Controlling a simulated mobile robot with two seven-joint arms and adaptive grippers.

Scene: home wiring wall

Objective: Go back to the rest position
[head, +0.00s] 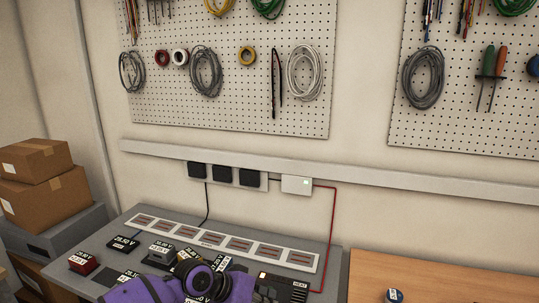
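A purple and black part of my own arm (205,284) shows at the bottom middle, in front of the grey bench. I cannot tell which arm it belongs to. No gripper fingertips can be made out in the head view, so neither gripper can be seen to hold anything. The arm part hides some of the bench top and the small labelled blocks behind it.
The grey bench (318,258) carries a white strip with several slots (215,240) and labelled blocks, one red (84,263). Black adapters (222,174) and a white box (297,185) with a red cable sit on the wall. Cardboard boxes (45,200) stand left; a wooden table (450,284) right is mostly clear.

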